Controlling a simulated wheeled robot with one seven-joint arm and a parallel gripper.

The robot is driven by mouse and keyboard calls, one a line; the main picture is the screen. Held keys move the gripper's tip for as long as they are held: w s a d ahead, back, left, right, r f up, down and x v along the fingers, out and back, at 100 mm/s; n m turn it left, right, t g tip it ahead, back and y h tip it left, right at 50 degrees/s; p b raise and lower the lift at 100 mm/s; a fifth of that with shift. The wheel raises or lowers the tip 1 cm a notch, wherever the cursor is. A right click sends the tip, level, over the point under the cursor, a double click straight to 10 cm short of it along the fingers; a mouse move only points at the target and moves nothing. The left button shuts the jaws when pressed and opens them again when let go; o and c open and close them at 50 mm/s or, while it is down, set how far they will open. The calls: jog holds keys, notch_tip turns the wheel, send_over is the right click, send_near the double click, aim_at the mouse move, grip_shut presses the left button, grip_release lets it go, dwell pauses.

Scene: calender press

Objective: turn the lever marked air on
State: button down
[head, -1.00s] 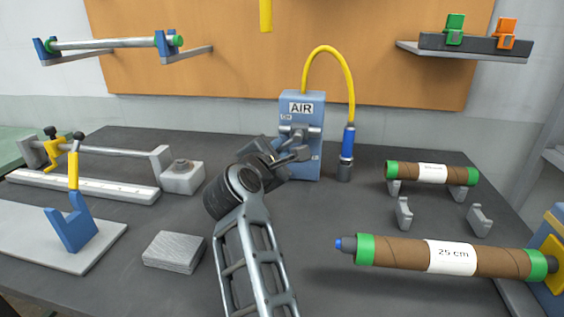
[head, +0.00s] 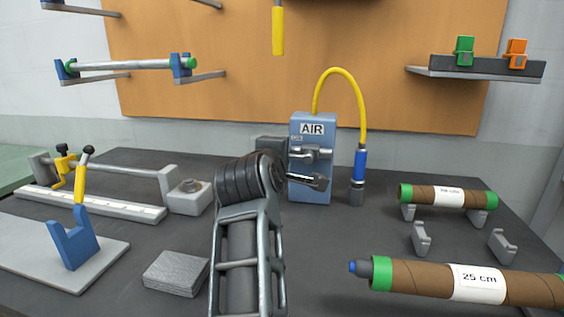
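A blue box labelled AIR (head: 311,129) stands on the dark bench near the back wall. A grey metal lever (head: 312,153) lies roughly level across its front, below the label. My gripper (head: 320,183) is in front of the lower part of the box, just below the lever. It appears apart from the lever, though depth is hard to judge. The fingers are small and seen side-on, so I cannot tell whether they are open. My wrist and forearm hide part of the bench to the left of the box.
A yellow hose (head: 342,71) arches from the box top to a blue fitting (head: 360,165) at its right. Cardboard rolls (head: 445,195) lie further right. A grey block (head: 176,273) and a blue cradle (head: 74,243) are at the left.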

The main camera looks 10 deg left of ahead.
jog(key=shift+d, duration=0.15)
dwell(0.3)
jog(key=c, duration=1.3)
grip_release()
jog(key=s+r, duration=0.1)
jog(key=s, duration=0.6)
jog(key=shift+s+r, duration=0.25)
jog(key=shift+s, duration=0.05)
